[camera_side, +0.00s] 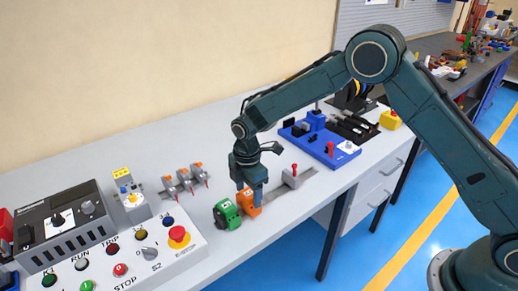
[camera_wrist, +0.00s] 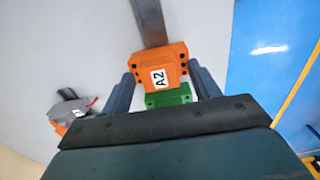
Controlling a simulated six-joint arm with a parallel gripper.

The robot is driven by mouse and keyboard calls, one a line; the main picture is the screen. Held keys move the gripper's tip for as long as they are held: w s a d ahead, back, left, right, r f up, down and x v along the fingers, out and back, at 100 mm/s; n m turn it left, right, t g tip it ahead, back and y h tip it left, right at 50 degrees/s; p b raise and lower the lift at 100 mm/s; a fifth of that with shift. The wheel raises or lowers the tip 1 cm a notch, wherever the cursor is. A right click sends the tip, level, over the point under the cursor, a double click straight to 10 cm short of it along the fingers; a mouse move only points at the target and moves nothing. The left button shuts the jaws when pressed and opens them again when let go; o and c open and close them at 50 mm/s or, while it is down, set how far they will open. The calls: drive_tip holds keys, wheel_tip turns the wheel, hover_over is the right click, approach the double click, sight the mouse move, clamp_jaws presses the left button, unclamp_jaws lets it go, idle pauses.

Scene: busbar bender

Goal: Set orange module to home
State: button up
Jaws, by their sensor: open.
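The orange module (camera_side: 249,205) sits on a grey rail (camera_side: 290,189) on the bench. The wrist view shows the orange module (camera_wrist: 158,72), labelled A2, with the rail (camera_wrist: 149,20) running beyond it. My gripper (camera_side: 250,194) is down at the orange module. In the wrist view its two fingers (camera_wrist: 162,85) are open, one on each side of the module. I cannot tell whether they touch it. A green module (camera_side: 227,214) stands beside the orange one at the rail's near end. It shows partly in the wrist view (camera_wrist: 170,96), behind the orange module.
A grey block with a red knob (camera_side: 292,176) stands farther along the rail. A control panel with buttons and an E-stop (camera_side: 179,236) lies to the left. Several grey clamps with orange tips (camera_side: 185,180) stand behind. A blue fixture (camera_side: 318,138) is at the right.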

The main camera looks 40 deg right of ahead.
sight(237, 196)
drive_tip(key=c, duration=1.3)
drive_tip(key=shift+a, duration=1.9)
clamp_jaws()
drive_tip(key=o, duration=1.3)
unclamp_jaws()
drive_tip(key=shift+r, duration=0.2)
wheel_tip(237, 196, up, 14)
drive_tip(key=shift+f, duration=0.25)
